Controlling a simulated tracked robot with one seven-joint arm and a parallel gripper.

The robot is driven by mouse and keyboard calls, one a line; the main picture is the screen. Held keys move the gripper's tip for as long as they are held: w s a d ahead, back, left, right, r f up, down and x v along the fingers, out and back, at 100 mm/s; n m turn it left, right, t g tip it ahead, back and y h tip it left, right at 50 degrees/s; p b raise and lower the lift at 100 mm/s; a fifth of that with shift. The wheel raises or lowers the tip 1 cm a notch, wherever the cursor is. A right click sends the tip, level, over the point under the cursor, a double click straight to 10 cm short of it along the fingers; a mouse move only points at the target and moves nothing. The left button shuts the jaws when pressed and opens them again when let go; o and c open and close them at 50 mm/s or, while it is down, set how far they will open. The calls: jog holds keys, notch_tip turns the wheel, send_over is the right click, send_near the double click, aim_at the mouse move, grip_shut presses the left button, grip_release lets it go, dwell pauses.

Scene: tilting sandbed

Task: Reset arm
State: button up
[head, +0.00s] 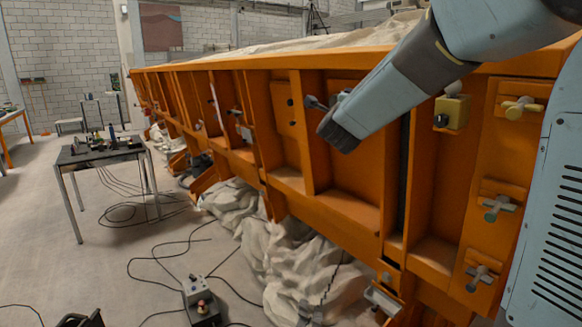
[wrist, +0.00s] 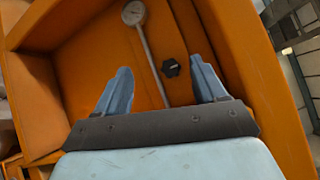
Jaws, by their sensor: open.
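My arm (head: 402,82) reaches from the upper right of the head view down to the orange side wall of the sandbed (head: 345,207). In the wrist view, my gripper (wrist: 160,65) has two blue fingers spread wide apart, and nothing is held between them. A thin rod with a round pale disc-shaped end (wrist: 134,13) runs up the orange panel behind the fingers. A black knob (wrist: 171,67) shows on the panel between the fingertips. Whether the fingers touch the panel is hard to tell. The fingers are hard to make out in the head view.
The ribbed wall carries several clamp handles (head: 498,204) at right and a yellow block (head: 452,113). A small table (head: 96,152) with equipment stands at left. Cables, a control box (head: 201,301) and crumpled pale sheeting (head: 290,262) lie on the floor. Open floor shows at left.

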jog(key=s+d+f+n+g+y, duration=0.1)
jog(key=s+d+f+n+g, duration=0.1)
jog(key=s+f+n+g, duration=0.2)
jog(key=s+d+f+n+g+y, duration=0.2)
jog(key=s+n, duration=0.9)
jog(key=s, duration=1)
jog(key=s+d+f+n+g+y, duration=0.1)
jog(key=s+d+f+n+g, duration=0.3)
jog(key=s+f+n+g, duration=0.3)
jog(key=s+f+n, duration=0.1)
jog(key=s, duration=0.4)
jog(key=shift+s, duration=0.2)
